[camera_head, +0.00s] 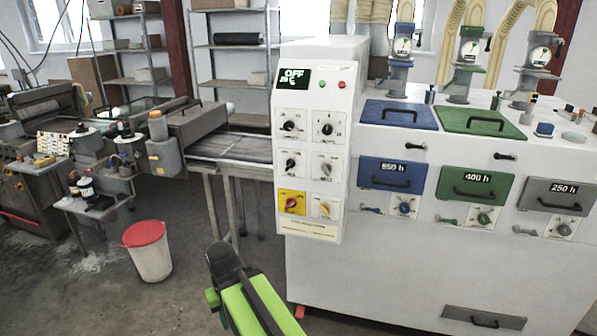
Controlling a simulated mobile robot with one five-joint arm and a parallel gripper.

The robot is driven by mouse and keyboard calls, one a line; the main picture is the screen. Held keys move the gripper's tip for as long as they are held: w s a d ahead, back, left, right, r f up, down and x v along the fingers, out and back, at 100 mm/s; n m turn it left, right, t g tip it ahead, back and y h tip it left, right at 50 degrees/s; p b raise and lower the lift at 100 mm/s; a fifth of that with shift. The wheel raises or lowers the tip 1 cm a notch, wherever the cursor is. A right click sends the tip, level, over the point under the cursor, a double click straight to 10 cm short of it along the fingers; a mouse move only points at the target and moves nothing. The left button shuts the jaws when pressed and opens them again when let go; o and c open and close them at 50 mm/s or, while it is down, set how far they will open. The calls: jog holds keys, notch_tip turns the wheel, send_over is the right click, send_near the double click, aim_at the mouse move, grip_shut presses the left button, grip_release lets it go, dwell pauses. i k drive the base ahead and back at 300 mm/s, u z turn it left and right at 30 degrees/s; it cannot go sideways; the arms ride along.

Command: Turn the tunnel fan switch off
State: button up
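A white control cabinet (312,85) stands mid-picture with several rotary switches on its front. The top pair are a black knob (288,126) and another black knob (327,129). Below are a black knob (291,165) and a grey knob (326,169). The bottom pair are a red knob on a yellow plate (291,203) and a yellow knob (324,209). The labels are too small to read, so I cannot tell which is the tunnel fan switch. My gripper (222,258) is below and left of the panel, apart from it; its finger opening is unclear.
A display (293,77) above the knobs reads "OFF". A conveyor (232,147) runs left from the cabinet. A white bin with a red lid (147,255) stands on the floor. A white machine with coloured drawers (420,240) fills the right.

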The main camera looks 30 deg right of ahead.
aim_at(290, 163)
jog(key=z, duration=0.9)
jog(key=i, duration=1)
jog(key=u, duration=0.15)
jog(key=k, duration=1.3)
jog(key=u, duration=0.4)
jog(key=i, duration=0.85)
jog(key=u, duration=0.25)
